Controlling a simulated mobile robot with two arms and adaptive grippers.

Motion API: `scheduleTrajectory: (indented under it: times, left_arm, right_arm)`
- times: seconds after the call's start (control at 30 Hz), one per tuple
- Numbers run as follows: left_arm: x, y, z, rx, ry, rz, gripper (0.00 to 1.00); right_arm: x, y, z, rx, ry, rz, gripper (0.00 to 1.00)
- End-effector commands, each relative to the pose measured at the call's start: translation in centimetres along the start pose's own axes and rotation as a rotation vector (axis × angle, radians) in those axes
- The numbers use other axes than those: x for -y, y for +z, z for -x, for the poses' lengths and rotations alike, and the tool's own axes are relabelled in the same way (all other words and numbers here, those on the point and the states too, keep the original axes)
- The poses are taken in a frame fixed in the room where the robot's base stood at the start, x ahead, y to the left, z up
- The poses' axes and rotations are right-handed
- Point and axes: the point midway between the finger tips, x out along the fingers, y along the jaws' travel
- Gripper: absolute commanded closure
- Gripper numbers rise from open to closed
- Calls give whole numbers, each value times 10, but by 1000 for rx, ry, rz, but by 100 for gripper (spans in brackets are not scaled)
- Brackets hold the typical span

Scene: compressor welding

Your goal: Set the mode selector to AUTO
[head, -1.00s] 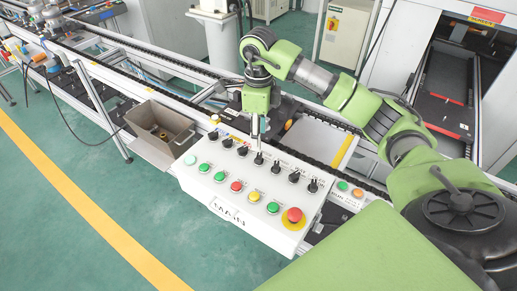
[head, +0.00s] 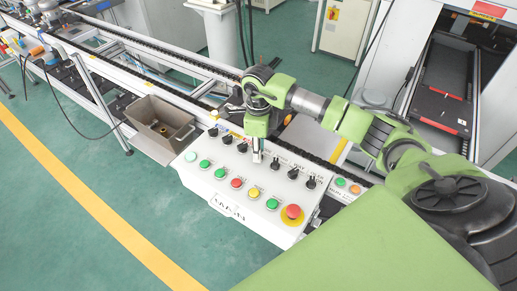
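The white control panel (head: 262,219) carries a back row of black selector knobs and a front row of coloured buttons. My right gripper (head: 257,157) points down over the middle of the knob row and hides the knob there. Its fingers look narrow and close together; I cannot tell whether they touch or grip that knob. The neighbouring knobs show to its left (head: 242,147) and right (head: 275,163). The knob labels are too small to read, so I cannot tell which one is the mode selector or its setting. My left gripper is out of view.
A red emergency button (head: 292,212) on a yellow ring sits at the panel's right front. A grey-brown bin (head: 160,125) stands left of the panel. A conveyor rail (head: 150,52) runs behind. Green floor is clear at the front left.

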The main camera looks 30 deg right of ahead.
Motion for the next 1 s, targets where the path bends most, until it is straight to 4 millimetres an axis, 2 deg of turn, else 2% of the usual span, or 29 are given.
scheduleTrajectory:
  times: [0.47, 1.0]
  left_arm:
    - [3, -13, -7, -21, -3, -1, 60]
    - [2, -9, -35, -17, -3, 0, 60]
  right_arm:
    - [0, 0, -1, 1, -1, -77, 97]
    - [1, 1, -1, 3, -2, -503, 97]
